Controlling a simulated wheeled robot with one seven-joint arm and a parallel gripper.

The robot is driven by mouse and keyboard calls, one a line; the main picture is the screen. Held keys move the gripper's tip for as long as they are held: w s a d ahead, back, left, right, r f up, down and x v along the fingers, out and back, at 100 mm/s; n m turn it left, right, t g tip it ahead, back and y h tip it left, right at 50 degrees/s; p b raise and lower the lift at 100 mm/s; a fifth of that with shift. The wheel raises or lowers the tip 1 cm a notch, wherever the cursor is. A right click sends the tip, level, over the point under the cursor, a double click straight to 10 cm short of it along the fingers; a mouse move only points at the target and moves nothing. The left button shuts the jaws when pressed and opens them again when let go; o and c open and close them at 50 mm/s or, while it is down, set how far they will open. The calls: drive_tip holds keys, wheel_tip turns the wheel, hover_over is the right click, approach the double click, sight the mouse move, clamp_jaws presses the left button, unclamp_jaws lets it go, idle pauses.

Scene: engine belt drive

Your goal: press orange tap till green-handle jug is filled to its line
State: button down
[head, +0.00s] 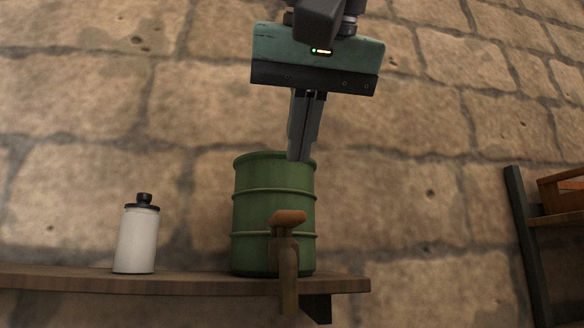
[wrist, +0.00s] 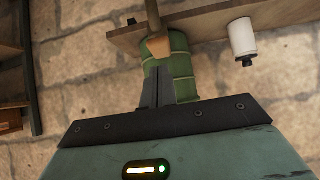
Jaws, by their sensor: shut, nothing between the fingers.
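A green ribbed drum (head: 258,215) stands on a wooden shelf (head: 200,285) in the head view. An orange-brown tap handle (head: 288,217) sits on top of a brownish tap body (head: 284,262) at the drum's front. In the wrist view the tap handle (wrist: 158,47) shows in front of the drum (wrist: 181,66). My gripper (head: 300,158) is shut and empty, pointing down in front of the drum's upper edge, above the tap handle and apart from it. Its fingers also show in the wrist view (wrist: 158,72). No green-handled jug is in view.
A white bottle with a black cap (head: 136,238) stands on the shelf left of the drum. A dark post and wooden rack (head: 548,220) are at the far right. A stone wall (head: 90,120) is behind; the space right of the drum is clear.

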drive_tip(key=shift+s+f+v, duration=0.15)
drive_tip(key=shift+f+v, duration=0.05)
drive_tip(key=shift+v, duration=1.15)
drive_tip(key=shift+s+f+v, duration=0.15)
drive_tip(key=shift+v, duration=1.2)
drive_tip(key=shift+w, duration=0.15)
